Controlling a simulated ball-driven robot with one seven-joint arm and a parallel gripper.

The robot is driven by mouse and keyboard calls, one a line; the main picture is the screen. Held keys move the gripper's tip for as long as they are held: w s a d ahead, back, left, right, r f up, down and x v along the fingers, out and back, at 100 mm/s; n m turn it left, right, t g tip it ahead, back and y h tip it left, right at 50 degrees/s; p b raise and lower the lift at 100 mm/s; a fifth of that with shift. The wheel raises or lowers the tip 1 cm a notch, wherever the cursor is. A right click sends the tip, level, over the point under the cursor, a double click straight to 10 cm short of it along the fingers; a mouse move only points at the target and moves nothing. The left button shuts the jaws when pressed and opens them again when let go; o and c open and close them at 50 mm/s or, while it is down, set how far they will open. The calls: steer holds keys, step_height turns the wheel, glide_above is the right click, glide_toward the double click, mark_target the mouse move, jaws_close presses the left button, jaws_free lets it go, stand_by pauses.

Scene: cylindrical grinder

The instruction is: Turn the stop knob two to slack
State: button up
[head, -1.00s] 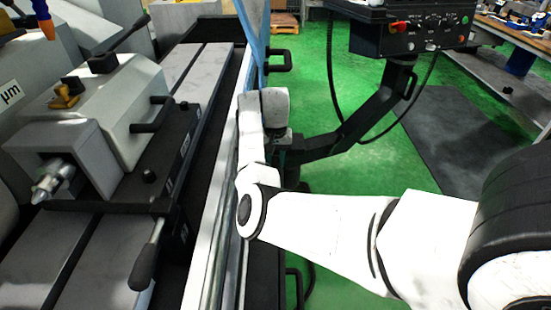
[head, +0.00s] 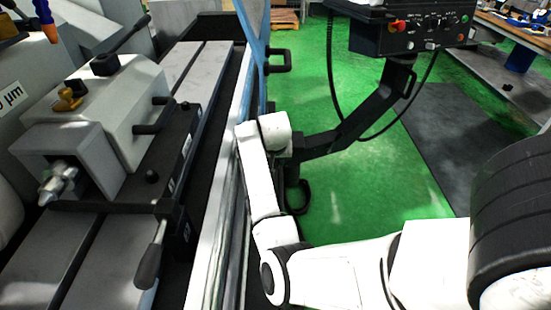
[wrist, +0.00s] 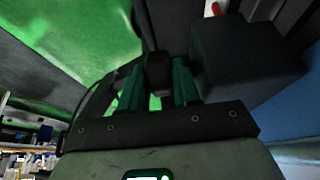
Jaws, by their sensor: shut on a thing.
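In the wrist view my gripper (wrist: 158,88) has its two teal fingers closed on either side of a small black knob (wrist: 158,70). The knob appears to be stop knob two; no marking on it is readable, and its turn position cannot be told. A dark shaft or bar rises behind the knob. In the head view my white arm reaches down along the front of the grinder, and its end hides the gripper and the knob.
A dark block (wrist: 245,60) stands close right of the fingers. In the head view, the grinder's table (head: 125,250) and tailstock (head: 100,105) with levers lie left. A control panel (head: 410,35) hangs from a black arm at upper right.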

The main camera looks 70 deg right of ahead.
steer(key=shift+a+t+h, duration=0.1)
steer(key=shift+t+h, duration=0.2)
steer(key=shift+h, duration=0.3)
steer(key=o, duration=0.7)
steer(key=v, duration=1)
steer(key=shift+a+r, duration=0.15)
steer(key=shift+r, duration=0.2)
